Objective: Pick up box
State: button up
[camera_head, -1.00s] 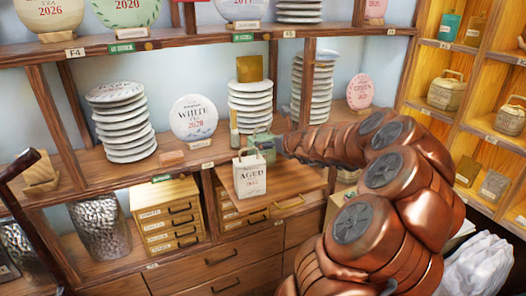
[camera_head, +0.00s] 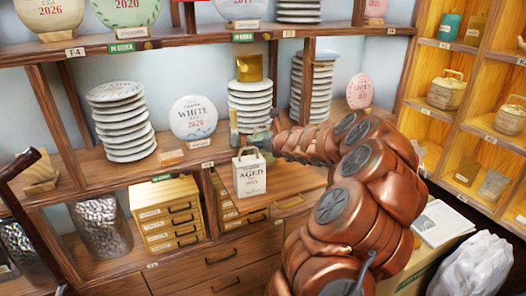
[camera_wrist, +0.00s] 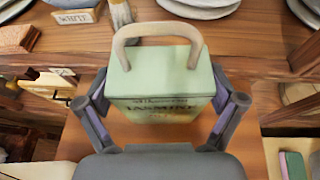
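In the wrist view, a pale green box (camera_wrist: 160,75) with a beige loop handle and a "JASMINE" label stands upright between the fingers of my gripper (camera_wrist: 160,98). The fingers close against its left and right sides. In the head view, my gripper (camera_head: 268,140) is at the shelf front, with only a little green of the box showing there. A white box (camera_head: 250,176) labelled "AGED" stands in front and hides part of it. I cannot tell whether the green box is clear of the surface under it.
Stacked plates (camera_head: 122,120) and a round "WHITE" plate (camera_head: 193,117) stand on the shelf behind. A small drawer chest (camera_head: 168,216) is at lower left. Yellow-lit shelves (camera_head: 462,110) are at right.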

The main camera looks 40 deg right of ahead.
jog(key=c, duration=0.5)
jog(key=shift+c, duration=0.2)
